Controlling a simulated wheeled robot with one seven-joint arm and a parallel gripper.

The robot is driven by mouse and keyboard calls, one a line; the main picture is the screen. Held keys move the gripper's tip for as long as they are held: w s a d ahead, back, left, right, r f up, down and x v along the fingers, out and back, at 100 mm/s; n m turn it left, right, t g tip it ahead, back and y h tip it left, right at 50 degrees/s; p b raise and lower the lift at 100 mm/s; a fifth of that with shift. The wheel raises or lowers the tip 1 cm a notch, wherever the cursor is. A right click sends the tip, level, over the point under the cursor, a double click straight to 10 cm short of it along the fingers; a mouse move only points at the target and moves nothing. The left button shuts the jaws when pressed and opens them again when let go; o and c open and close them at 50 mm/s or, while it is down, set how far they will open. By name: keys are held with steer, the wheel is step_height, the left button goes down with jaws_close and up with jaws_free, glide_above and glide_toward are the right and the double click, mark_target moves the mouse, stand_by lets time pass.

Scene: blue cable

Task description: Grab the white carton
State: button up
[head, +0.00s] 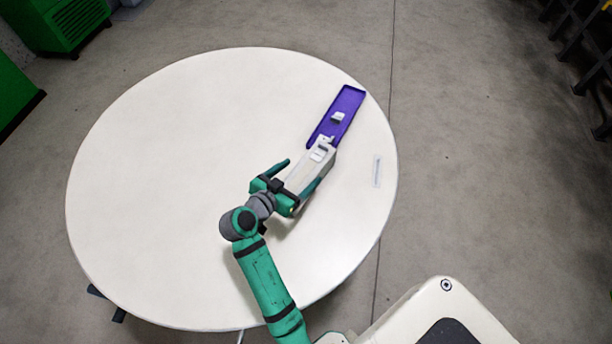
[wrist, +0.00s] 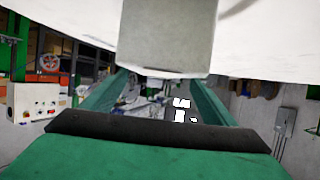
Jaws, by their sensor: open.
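The white carton (head: 308,168) stands on the round table beside the near end of a purple tray. My gripper (head: 304,171) is open, with one green finger on each side of the carton. In the wrist view the carton is a pale grey-white block (wrist: 167,35) at the top middle, ahead of the spread fingers (wrist: 158,80). I cannot tell whether the fingers touch it. Its lower part is partly hidden by my gripper in the head view.
The purple tray (head: 347,103) lies at the table's right side with a small white piece (head: 338,117) on it. A thin pale strip (head: 377,170) lies near the right edge. The left and middle of the white table (head: 160,170) are clear.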

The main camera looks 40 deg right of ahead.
mark_target(307, 169)
steer(key=x, duration=0.4)
steer(key=shift+s+f, duration=0.15)
steer(key=shift+s, duration=0.1)
steer(key=shift+c, duration=0.3)
steer(key=c, duration=1.9)
